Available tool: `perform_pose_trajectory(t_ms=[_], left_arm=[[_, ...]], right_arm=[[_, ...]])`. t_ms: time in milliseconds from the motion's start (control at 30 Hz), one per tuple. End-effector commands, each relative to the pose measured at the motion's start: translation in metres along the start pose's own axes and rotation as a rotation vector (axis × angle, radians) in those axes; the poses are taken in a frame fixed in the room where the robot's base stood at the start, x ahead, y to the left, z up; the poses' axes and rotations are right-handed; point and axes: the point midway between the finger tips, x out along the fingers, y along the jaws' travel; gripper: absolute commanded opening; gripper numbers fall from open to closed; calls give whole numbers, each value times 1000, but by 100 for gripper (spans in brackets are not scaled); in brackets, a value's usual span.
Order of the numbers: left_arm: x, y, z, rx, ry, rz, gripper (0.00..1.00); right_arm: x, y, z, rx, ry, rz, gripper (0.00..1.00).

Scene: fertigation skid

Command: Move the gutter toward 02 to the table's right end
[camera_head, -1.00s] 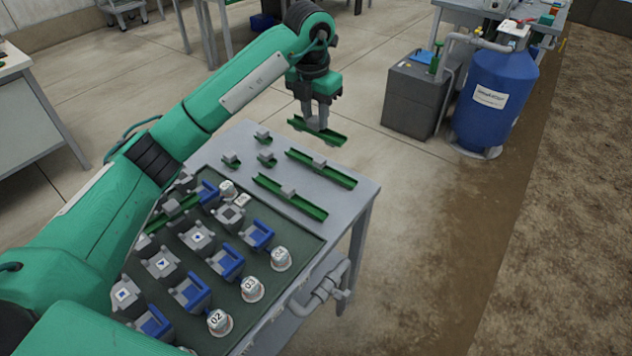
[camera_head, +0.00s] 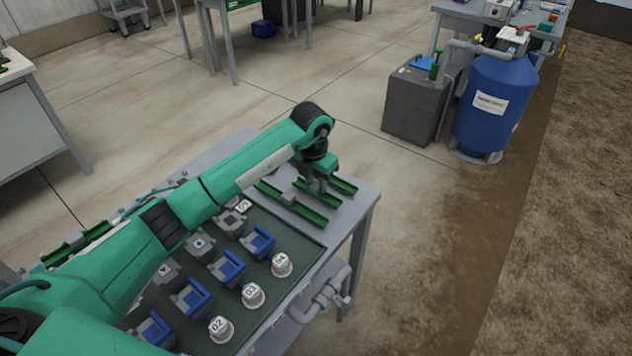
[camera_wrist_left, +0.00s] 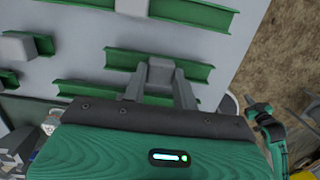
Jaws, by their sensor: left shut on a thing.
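My left gripper (camera_head: 318,190) is over the right end of the grey table (camera_head: 352,208). It is shut on the grey block of a short green gutter, which shows between the fingertips in the left wrist view (camera_wrist_left: 160,66). This gutter lies between a far long gutter (camera_head: 343,186) and a near long gutter (camera_head: 290,206), roughly parallel to both. Whether it touches the tabletop or hangs just above it, I cannot tell. A white cup marked 02 (camera_head: 220,328) stands at the near edge of the table's tray. No marking is readable on the held gutter.
Cups marked 03 (camera_head: 252,295) and 04 (camera_head: 281,264) stand along the dark tray beside blue-and-grey holders (camera_head: 228,266). Small green pieces (camera_wrist_left: 36,45) lie left of the gutters. A grey pipe (camera_head: 325,297) juts from the table's front.

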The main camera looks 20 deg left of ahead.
Motion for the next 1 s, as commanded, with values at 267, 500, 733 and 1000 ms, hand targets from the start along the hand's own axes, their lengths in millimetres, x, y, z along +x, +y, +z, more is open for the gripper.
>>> perform_pose_trajectory(t_ms=[267, 500, 733, 1000], left_arm=[[5, 0, 0, 1, -2, 0, 5], [7, 0, 0, 1, -1, 0, 40], [7, 0, 0, 1, -1, 0, 50], [-4, 0, 1, 1, -4, 1, 50]], right_arm=[[4, 0, 5, -1, -12, 0, 0], [-1, 0, -1, 0, -5, 0, 0], [-4, 0, -3, 0, 1, 0, 0], [2, 0, 2, -1, -4, 0, 0]])
